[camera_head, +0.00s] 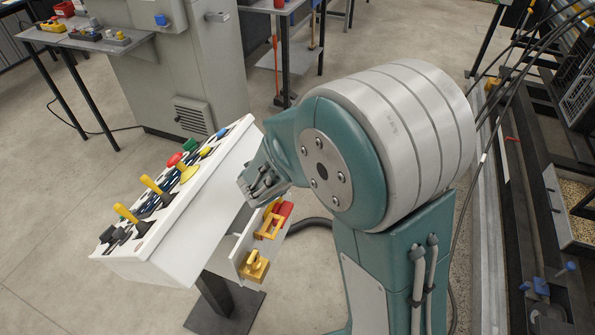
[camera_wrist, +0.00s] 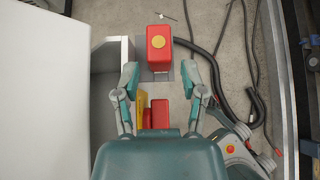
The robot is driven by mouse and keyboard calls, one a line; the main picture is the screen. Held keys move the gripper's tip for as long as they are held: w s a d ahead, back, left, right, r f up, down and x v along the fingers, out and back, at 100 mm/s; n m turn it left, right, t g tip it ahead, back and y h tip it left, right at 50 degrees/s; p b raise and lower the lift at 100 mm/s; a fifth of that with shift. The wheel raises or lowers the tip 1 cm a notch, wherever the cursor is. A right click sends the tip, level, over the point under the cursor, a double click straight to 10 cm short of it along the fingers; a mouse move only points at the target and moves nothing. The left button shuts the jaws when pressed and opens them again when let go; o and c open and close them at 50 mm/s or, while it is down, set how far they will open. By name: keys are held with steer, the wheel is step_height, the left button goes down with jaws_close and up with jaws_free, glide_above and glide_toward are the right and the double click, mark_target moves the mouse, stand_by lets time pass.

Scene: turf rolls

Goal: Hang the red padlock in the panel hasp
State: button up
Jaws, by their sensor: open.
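A red block with a round yellow face (camera_wrist: 159,45) lies just beyond my fingertips in the wrist view; it looks like the red padlock, but its shackle does not show. My gripper (camera_wrist: 160,76) is open, with its two fingers apart and nothing seen clasped. A second red part (camera_wrist: 160,116) and a yellow part (camera_wrist: 143,108) show between the fingers, partly hidden by my gripper. In the head view, a red piece (camera_head: 285,210) sits beside a yellow bracket (camera_head: 268,223) below my gripper (camera_head: 262,190). I cannot tell which part is the panel hasp.
A white console (camera_head: 190,215) with yellow levers and coloured buttons stands left of my gripper. A yellow fitting (camera_head: 254,266) sits on its low side ledge. A dark hose (camera_wrist: 216,70) runs along the floor. A grey cabinet (camera_head: 180,80) stands behind; open floor lies at left.

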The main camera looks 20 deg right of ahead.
steer(key=x, duration=0.5)
steer(key=shift+w, duration=0.2)
jaws_close()
steer(key=shift+r, duration=0.1)
